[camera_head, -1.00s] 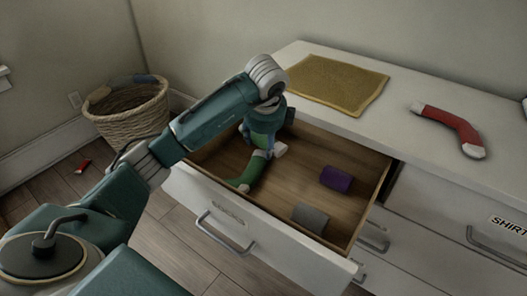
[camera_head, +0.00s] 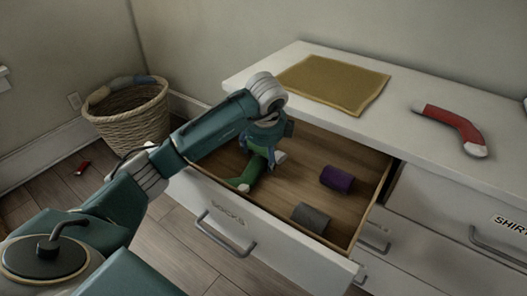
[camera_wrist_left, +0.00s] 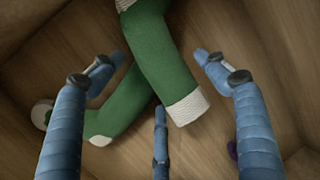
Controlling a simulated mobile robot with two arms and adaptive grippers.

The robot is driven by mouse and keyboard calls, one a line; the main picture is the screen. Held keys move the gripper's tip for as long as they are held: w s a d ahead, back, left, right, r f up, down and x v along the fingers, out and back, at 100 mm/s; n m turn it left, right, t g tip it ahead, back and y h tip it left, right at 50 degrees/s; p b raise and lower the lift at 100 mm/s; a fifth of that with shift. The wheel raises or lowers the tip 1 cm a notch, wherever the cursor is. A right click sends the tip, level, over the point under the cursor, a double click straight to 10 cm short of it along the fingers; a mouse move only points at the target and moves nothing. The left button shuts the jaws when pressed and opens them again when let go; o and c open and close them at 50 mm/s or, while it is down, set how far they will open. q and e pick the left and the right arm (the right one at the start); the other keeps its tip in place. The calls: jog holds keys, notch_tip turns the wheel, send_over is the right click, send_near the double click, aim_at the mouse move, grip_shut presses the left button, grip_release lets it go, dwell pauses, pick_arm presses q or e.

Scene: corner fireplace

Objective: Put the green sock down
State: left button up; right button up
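My left gripper (camera_head: 268,158) is inside the open drawer (camera_head: 325,238), low over its left part. In the left wrist view its blue fingers (camera_wrist_left: 160,65) are spread wide on both sides of a green sock (camera_wrist_left: 158,55) with a white ribbed end. The fingers do not close on it. A second green sock shape (camera_wrist_left: 85,122) with white patches crosses beneath it on the drawer floor. In the head view green sock fabric (camera_head: 245,180) shows below the gripper, partly hidden by it. My right gripper is not in view.
A purple roll (camera_head: 337,179) and a grey roll (camera_head: 311,217) lie in the drawer's right part. A red sock (camera_head: 452,127) and a yellow mat (camera_head: 333,83) lie on the dresser top (camera_head: 405,95). A wicker basket (camera_head: 130,112) stands at left, with a small red item (camera_head: 83,167) on the floor.

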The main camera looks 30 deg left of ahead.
pick_arm(q)
jog(key=shift+r, duration=0.1)
jog(key=shift+r+p, duration=0.3)
jog(key=shift+r, duration=0.05)
jog(key=p+v, duration=0.3)
jog(key=v, duration=0.8)
jog(key=shift+s+r, duration=0.2)
jog(key=shift+r, duration=0.1)
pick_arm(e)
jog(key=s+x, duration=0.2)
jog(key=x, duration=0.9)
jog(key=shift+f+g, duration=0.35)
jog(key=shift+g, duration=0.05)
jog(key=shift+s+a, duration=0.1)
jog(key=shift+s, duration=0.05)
